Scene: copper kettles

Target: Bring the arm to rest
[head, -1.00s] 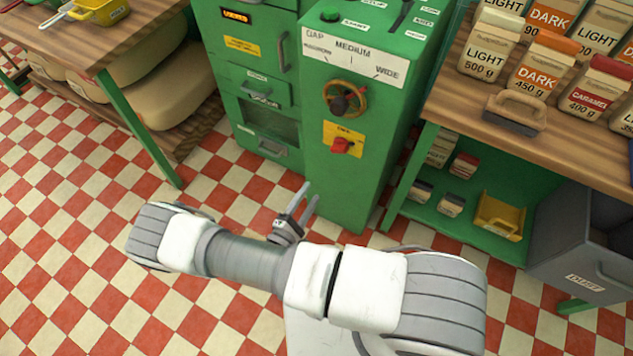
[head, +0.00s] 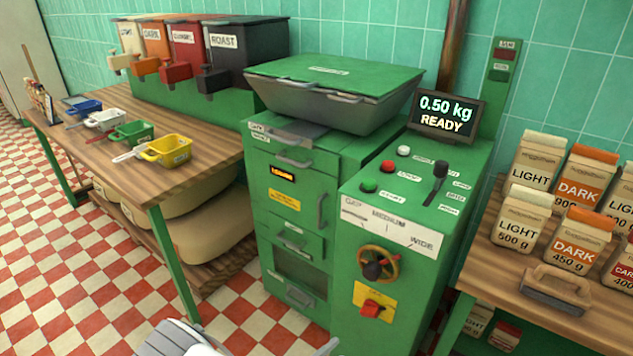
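My arm shows only at the bottom edge of the head view, as a white and grey link. A grey tip that looks like part of my gripper (head: 328,347) just reaches into the picture, low in front of the green machine (head: 300,205). The rest of the gripper is out of frame, so I cannot tell whether its fingers are apart. Nothing is seen held at the tip.
The machine has a gap wheel (head: 378,263), a red switch (head: 372,307) and a screen (head: 446,114) reading "0.50 kg READY". A wooden table (head: 190,171) with coloured scoops stands left. A bench (head: 497,262) with coffee bags stands right. Checkered floor (head: 95,270) is open at lower left.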

